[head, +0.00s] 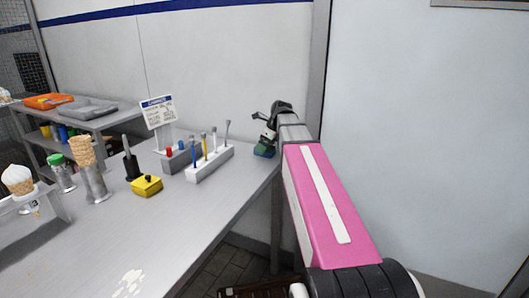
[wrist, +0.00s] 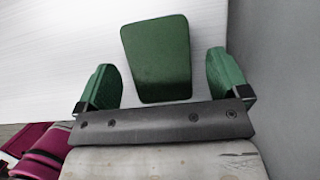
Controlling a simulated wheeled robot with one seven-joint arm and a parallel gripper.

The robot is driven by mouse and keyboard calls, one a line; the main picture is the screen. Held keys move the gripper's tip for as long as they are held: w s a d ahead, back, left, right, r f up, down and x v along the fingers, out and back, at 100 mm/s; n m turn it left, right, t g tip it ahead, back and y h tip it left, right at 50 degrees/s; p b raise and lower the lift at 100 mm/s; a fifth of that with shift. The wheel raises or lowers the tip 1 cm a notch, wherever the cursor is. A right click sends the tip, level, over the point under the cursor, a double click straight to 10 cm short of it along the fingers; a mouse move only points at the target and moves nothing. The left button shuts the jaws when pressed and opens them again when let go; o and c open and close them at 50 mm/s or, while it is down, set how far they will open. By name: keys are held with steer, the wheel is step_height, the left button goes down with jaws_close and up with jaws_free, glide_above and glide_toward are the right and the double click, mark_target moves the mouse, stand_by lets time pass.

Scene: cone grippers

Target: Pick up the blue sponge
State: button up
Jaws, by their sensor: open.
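The sponge (head: 264,151) lies at the far right corner of the steel table in the head view, with a green top and a blue lower part. In the wrist view only its dark green top face (wrist: 156,58) shows, tapering towards the palm. My gripper (head: 266,129) is over the sponge and partly covers it in the head view. In the wrist view my gripper (wrist: 161,62) is open, one finger on each side of the sponge, with a gap on both sides. The fingers do not touch it there. The height between them is hard to tell.
A white holder (head: 210,165) with upright tools and a sign (head: 158,112) stand left of the sponge. A yellow block (head: 146,186), a black-handled tool (head: 131,160) and cones (head: 85,150) are further left. A wall is close behind; the near table surface is mostly clear.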

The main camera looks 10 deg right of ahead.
steer(key=shift+x, duration=1.05)
steer(key=shift+c, duration=0.3)
steer(key=c, duration=0.9)
steer(key=shift+r, duration=0.1)
steer(key=shift+r, duration=0.45)
step_height(320, 180, up, 3)
steer(key=shift+r, duration=0.2)
steer(key=s+a+r, duration=0.1)
steer(key=a+r, duration=0.1)
steer(key=a, duration=0.1)
steer(key=s+a+r, duration=0.2)
steer(key=a, duration=0.2)
steer(key=s+a+r, duration=0.2)
steer(key=a, duration=0.1)
steer(key=shift+a+r, duration=0.25)
steer(key=shift+r, duration=0.05)
